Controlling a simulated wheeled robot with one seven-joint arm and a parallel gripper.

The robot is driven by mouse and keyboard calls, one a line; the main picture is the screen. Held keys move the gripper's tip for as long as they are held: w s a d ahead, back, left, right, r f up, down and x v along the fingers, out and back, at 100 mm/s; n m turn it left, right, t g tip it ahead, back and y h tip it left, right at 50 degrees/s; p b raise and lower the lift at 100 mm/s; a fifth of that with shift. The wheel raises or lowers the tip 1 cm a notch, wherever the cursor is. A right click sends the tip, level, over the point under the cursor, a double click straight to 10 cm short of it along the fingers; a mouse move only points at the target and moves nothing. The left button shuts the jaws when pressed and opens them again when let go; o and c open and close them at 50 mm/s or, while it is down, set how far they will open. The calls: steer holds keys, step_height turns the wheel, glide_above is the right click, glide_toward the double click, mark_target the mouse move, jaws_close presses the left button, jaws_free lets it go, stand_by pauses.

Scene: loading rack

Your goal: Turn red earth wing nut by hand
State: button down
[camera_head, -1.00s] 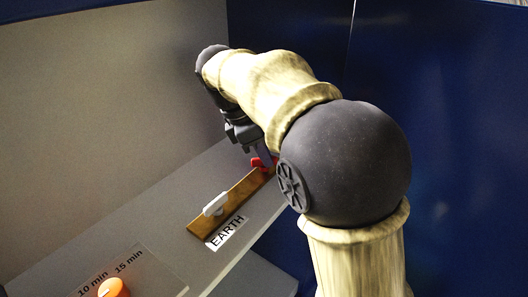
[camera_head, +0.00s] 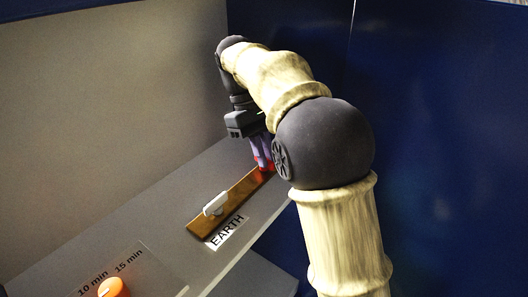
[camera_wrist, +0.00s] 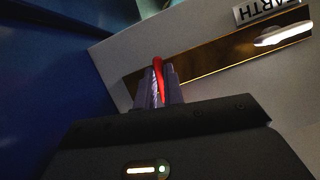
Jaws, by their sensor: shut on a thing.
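The red wing nut (camera_wrist: 158,66) sits at the far end of a wooden bar (camera_head: 213,222) on a grey shelf. My gripper (camera_wrist: 160,84) is shut on the red wing nut, with one finger on each side of it in the wrist view. In the head view my gripper (camera_head: 261,158) points down at the bar's far end, and only small red parts show around the fingertips. The wing nut's lower part is hidden by the fingers.
A white wing nut (camera_head: 215,203) is on the same bar, nearer the camera. An "EARTH" label (camera_head: 227,232) lies beside the bar. An orange knob (camera_head: 113,287) is at the lower left. A grey wall (camera_head: 110,110) stands on the left, and blue panels (camera_head: 455,130) are on the right.

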steer(key=m+y, duration=0.1)
steer(key=m, duration=0.2)
steer(key=m+g+y, duration=0.1)
steer(key=m, duration=0.2)
steer(key=shift+r+m, duration=0.2)
steer(key=shift+m, duration=0.1)
stand_by(0.3)
